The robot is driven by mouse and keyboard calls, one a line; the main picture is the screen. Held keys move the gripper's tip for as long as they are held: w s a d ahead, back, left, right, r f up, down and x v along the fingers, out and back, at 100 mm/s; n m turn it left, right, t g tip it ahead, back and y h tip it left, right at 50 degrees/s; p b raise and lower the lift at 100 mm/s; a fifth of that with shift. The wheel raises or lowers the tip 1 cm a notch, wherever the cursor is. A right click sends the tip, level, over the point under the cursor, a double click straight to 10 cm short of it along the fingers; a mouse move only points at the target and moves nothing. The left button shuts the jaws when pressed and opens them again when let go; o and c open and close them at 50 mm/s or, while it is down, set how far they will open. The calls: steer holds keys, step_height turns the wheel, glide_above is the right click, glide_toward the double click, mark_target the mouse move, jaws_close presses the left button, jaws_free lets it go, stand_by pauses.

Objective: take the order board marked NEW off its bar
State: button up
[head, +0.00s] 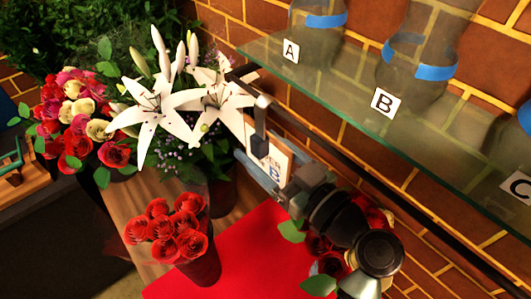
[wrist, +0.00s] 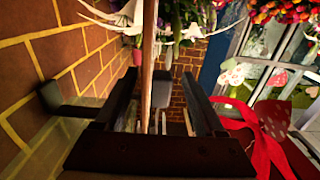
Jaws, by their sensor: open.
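A white order board (head: 272,160) hangs at the dark bar (head: 330,150) below the glass shelf. Its face shows a blue B; part of its lettering is hidden by my arm, and I cannot read NEW. My gripper (head: 262,165) is at the board, its fingers pointing left in the head view. In the wrist view, the board (wrist: 149,60) appears edge-on as a thin upright strip between the two fingers of my gripper (wrist: 162,100). The fingers are open, with gaps on both sides of the board. A dark block (head: 262,112) stands above the board.
The glass shelf (head: 330,82) with vases marked A, B and C overhangs on the right. White lilies (head: 160,100) are close at left. Red roses (head: 172,228) in a dark vase stand in front, beside a red mat (head: 235,265). The brick wall is close behind.

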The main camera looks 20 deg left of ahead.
steer(key=shift+w+a, duration=0.4)
steer(key=shift+a, duration=0.1)
jaws_close()
stand_by(1.1)
